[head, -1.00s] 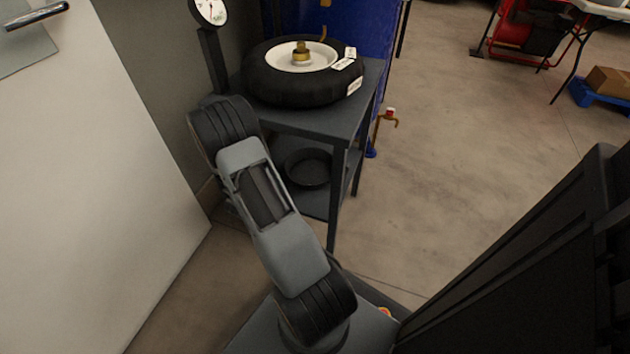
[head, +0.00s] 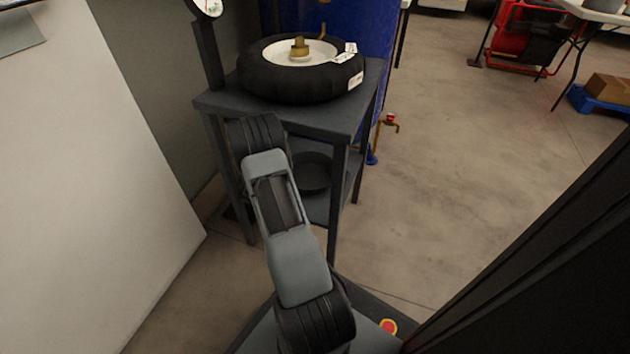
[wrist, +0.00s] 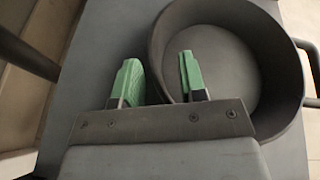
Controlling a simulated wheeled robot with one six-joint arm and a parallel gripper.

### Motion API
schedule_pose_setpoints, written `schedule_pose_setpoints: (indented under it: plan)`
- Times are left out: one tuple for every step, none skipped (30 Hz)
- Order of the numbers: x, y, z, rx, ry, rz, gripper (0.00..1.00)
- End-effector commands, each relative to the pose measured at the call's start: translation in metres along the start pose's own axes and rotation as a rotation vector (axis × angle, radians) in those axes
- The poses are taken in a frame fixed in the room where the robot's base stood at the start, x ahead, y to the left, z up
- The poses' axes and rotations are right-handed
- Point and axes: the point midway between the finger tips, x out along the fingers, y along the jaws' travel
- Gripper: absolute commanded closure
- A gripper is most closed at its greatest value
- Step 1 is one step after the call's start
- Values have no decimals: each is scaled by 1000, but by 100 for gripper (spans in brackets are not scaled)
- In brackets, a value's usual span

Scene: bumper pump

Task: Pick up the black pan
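The black pan (head: 316,172) sits on the lower shelf of the dark table in the head view, partly hidden by my arm. In the wrist view the round black pan (wrist: 290,62) fills the upper right. My gripper (wrist: 158,75) is open, with two green-padded fingers apart. The right finger overlaps the pan's left side in the picture; the left finger is left of the pan, over the shelf. The pan's near wall passes between or just beside the fingers; I cannot tell whether they touch it. My gripper is hidden in the head view.
The dark table (head: 335,118) carries a black tyre (head: 300,86) on top, over the shelf. Its legs stand around the shelf (wrist: 108,45). A white panel (head: 95,180) is on the left. A brass tap (head: 388,122) stands right of the table. Open floor lies to the right.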

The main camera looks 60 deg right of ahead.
Motion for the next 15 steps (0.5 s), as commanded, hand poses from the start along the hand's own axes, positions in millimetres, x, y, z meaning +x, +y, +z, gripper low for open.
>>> schedule_pose_setpoints:
  plan:
    - [8,1,-3,2,0,-1,62]
    - [11,1,-3,2,1,-1,62]
    - [14,1,-2,2,0,0,62]
    - [16,1,-2,1,0,0,62]
    - [17,1,-1,1,0,0,62]
    - [18,1,-1,0,0,1,62]
    - [19,0,-1,-1,0,1,62]
    - [19,0,-1,-1,0,1,62]
    - [19,0,0,-1,1,1,62]
    - [19,0,0,-1,1,1,62]
    - [19,0,0,-1,1,1,62]
    - [19,0,0,-1,1,1,62]
    - [19,0,0,-1,1,1,62]
    - [19,0,0,-1,1,1,63]
    - [19,0,0,0,1,1,66]
